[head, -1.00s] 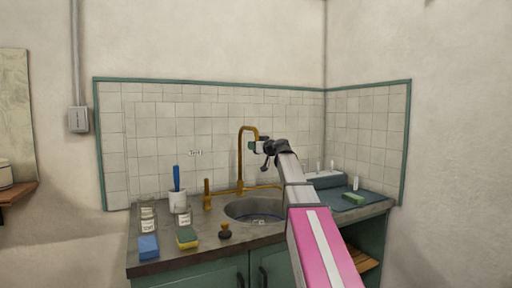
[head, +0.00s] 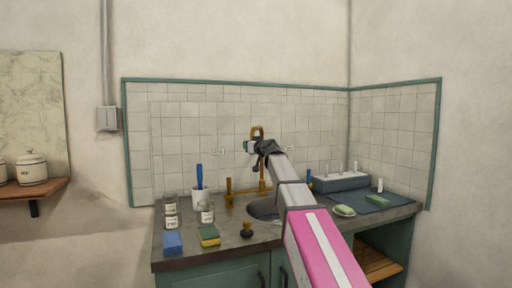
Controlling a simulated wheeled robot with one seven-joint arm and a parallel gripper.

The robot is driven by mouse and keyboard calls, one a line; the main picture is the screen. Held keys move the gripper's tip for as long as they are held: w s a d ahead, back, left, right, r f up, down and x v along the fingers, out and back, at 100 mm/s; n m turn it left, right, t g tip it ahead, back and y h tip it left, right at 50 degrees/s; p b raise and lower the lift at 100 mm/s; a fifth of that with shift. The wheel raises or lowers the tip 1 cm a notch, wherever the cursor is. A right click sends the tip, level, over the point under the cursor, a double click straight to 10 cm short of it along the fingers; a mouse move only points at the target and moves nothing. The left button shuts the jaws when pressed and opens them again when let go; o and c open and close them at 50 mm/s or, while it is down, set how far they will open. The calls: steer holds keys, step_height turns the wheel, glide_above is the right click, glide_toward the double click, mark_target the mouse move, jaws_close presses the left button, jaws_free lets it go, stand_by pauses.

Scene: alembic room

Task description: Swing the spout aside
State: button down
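The brass spout (head: 257,130) rises behind the sink (head: 262,211) as a tall curved pipe. Its upper arch looks narrow from here, and much of it is hidden behind my gripper and arm. My gripper (head: 252,147) is at the height of the upper spout, just below the arch, overlapping it in the picture. I cannot tell whether it touches the spout, or whether its fingers are open or shut. My arm covers the right part of the sink.
A brass upright (head: 229,192) stands left of the spout. A cup with a blue-handled brush (head: 199,195), jars (head: 171,211), a blue sponge (head: 173,243), a green-yellow sponge (head: 209,235) and a stopper (head: 247,230) crowd the left counter. A grey rack (head: 341,181) stands right.

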steer(key=shift+w+a, duration=0.2)
steer(key=shift+a, duration=0.1)
steer(key=c, duration=0.8)
jaws_free()
steer(key=v, duration=1.1)
